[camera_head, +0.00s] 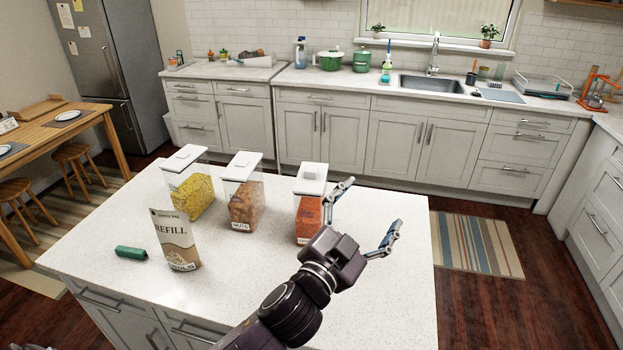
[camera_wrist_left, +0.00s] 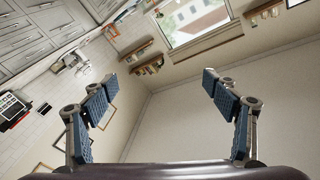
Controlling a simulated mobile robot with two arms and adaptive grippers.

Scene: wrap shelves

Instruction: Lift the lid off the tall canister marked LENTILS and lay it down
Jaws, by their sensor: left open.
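The canister with orange-red contents (camera_head: 308,211) stands at the right of a row of three on the white island. Its white lid (camera_head: 311,172) with a raised grip is on top. Its label is partly hidden behind my left gripper, so the full word cannot be read. My left gripper (camera_head: 375,203) is open, just to the right of this canister in the head view, with one finger overlapping its edge; contact cannot be told. The left wrist view shows its two fingers (camera_wrist_left: 162,95) spread and nothing between them. My right gripper is not in view.
The NUTS canister (camera_head: 243,194) and a canister with yellow contents (camera_head: 193,193) stand to the left, both lidded. A REFILL pouch (camera_head: 175,238) stands in front, with a green object (camera_head: 131,252) lying beside it. The island top (camera_head: 90,230) has free room at left and front right.

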